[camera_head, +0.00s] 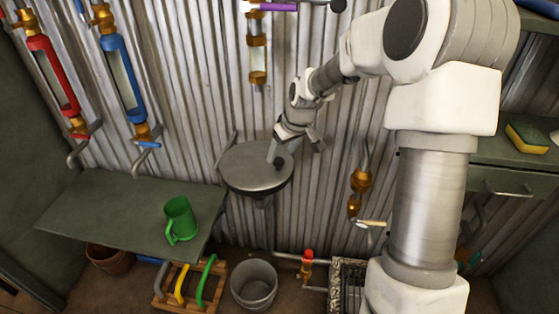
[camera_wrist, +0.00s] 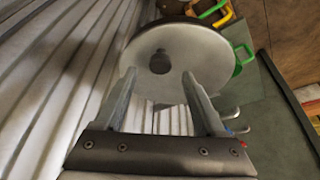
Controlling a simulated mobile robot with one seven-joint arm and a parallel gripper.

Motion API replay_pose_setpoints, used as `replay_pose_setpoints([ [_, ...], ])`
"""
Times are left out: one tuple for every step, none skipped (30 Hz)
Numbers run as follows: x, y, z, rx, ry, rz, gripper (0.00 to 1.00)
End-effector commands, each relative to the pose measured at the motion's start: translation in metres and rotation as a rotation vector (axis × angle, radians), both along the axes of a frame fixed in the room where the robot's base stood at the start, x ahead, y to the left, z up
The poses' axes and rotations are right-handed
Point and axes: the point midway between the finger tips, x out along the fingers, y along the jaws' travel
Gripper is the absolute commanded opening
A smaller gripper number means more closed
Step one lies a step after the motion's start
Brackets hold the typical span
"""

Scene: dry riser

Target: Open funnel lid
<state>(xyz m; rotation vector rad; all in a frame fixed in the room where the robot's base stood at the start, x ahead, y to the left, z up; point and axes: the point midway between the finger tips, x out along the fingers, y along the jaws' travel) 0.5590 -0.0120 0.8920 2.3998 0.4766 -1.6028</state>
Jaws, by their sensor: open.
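The funnel lid (camera_head: 255,168) is a round grey metal disc on the wall side, to the right of the green shelf. It lies closed and flat, with a small dark knob (camera_head: 279,163) near its right edge. In the wrist view the lid (camera_wrist: 200,60) lies ahead of the fingers, and its dark round knob (camera_wrist: 160,62) shows just beyond and between the fingertips. My gripper (camera_head: 296,143) is at the lid's right side, close to the knob. In the wrist view my gripper (camera_wrist: 158,82) has its fingers apart with nothing between them. I cannot tell whether a fingertip touches the lid.
A green shelf (camera_head: 110,205) with a green mug (camera_head: 180,218) stands left of the lid. A grey bucket (camera_head: 254,285) and a wooden rack (camera_head: 170,298) with coloured handles are below on the floor. Corrugated wall (camera_head: 200,90) is close behind the lid. A brass valve (camera_head: 360,182) is to the right.

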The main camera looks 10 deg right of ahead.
Motion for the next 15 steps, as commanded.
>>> replay_pose_setpoints([
  [0.003,0.002,-0.011,0.0,0.002,0.003,0.72],
  [0.004,0.003,-0.014,0.0,0.002,0.003,0.72],
  [0.006,0.003,-0.019,0.0,0.002,0.003,0.72],
  [0.007,0.004,-0.022,0.001,0.001,0.003,0.72],
  [0.008,0.004,-0.024,0.0,0.001,0.002,0.72],
  [0.01,0.005,-0.027,0.0,0.001,0.002,0.72],
  [0.01,0.005,-0.028,0.0,0.001,0.001,0.72],
  [0.011,0.005,-0.03,0.0,0.001,0.0,0.72],
  [0.011,0.005,-0.031,0.0,0.001,0.0,0.72],
  [0.012,0.005,-0.031,0.0,0.001,0.0,0.72],
  [0.012,0.005,-0.032,0.0,0.001,0.0,0.72],
  [0.012,0.005,-0.032,0.0,0.001,0.0,0.72],
  [0.012,0.005,-0.032,0.0,0.0,0.0,0.72],
  [0.012,0.005,-0.032,0.0,0.0,0.0,0.72],
  [0.012,0.005,-0.032,0.0,0.0,0.0,0.72],
])
